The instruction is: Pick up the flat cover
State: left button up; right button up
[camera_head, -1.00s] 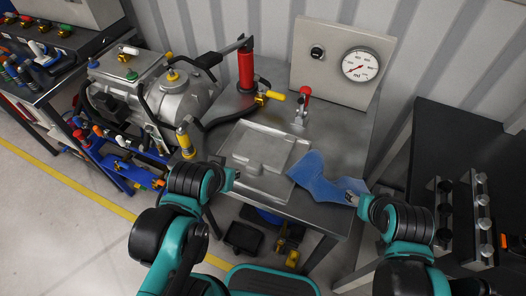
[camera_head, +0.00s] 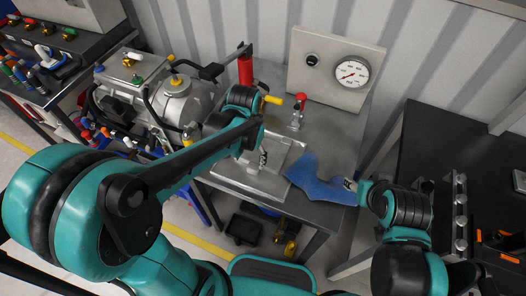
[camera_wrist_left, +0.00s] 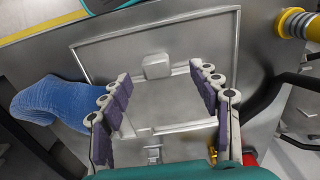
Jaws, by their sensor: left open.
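The flat cover (camera_head: 240,180) is a grey metal plate with a raised rim, lying on the metal table. In the left wrist view, the cover (camera_wrist_left: 200,45) shows a small raised block (camera_wrist_left: 157,66) and a recessed panel. My left gripper (camera_head: 262,160) is over the cover, pointing down and hiding part of it. In the left wrist view, the left gripper's (camera_wrist_left: 161,76) fingers are spread wide above the plate, with nothing between them. My right gripper (camera_head: 350,184) is at the right end of the blue cloth (camera_head: 316,180); its grip on the cloth is unclear.
The blue cloth lies right beside the cover. A grey drive unit (camera_head: 172,98) stands at the left of the table (camera_head: 335,135). A red-topped valve (camera_head: 298,108) and a gauge panel (camera_head: 335,66) are behind. A black bench (camera_head: 440,140) is at the right.

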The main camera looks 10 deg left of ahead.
aim_at(253, 168)
pick_arm(q)
jog(key=f+b, duration=0.1)
jog(key=f, duration=0.1)
jog(key=f+b, duration=0.1)
jog(key=f, duration=0.4)
jog(key=shift+w+d+b, duration=0.15)
jog(key=shift+d+b, duration=0.25)
jog(key=shift+r, duration=0.15)
grip_shut()
